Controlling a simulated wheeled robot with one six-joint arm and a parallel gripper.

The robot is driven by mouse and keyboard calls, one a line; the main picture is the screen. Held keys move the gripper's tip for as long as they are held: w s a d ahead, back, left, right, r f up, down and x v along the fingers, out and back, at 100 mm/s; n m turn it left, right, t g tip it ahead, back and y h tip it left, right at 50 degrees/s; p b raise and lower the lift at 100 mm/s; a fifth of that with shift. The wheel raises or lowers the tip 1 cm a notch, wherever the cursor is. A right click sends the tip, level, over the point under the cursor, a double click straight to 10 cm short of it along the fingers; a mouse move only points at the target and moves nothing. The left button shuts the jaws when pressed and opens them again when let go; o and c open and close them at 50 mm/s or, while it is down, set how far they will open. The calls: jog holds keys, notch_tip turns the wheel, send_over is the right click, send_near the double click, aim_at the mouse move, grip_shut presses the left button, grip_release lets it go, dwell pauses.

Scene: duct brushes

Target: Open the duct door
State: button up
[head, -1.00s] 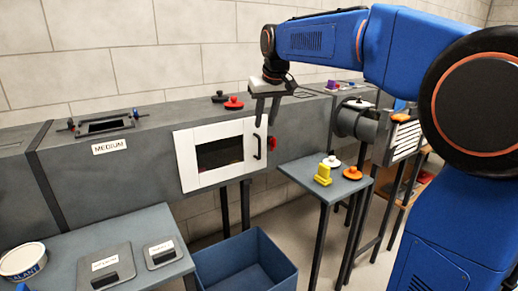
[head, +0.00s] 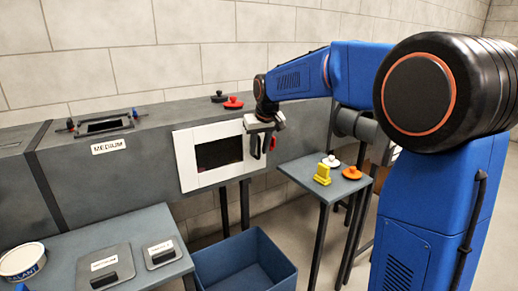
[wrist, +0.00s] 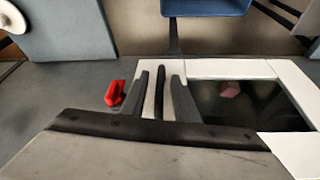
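The duct door (head: 184,165) is a white panel with a dark window on the front of the grey duct. It looks closed. It also shows in the wrist view (wrist: 220,69). Its black bar handle (wrist: 159,92) is at the edge nearest a red latch (wrist: 114,93). My gripper (head: 262,153) is at the handle's side of the door. In the wrist view, my gripper's two fingers (wrist: 159,95) are apart, one on each side of the handle, with gaps visible. My gripper hides most of the handle and latch in the head view.
A blue bin (head: 245,262) stands on the floor below the door. A small side table (head: 300,172) with a yellow piece (head: 322,174) and knobs is at right. A grey table (head: 60,255) with flat covers is at front left.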

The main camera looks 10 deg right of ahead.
jog(key=shift+c, duration=0.3)
grip_shut()
jog(key=shift+s, duration=0.1)
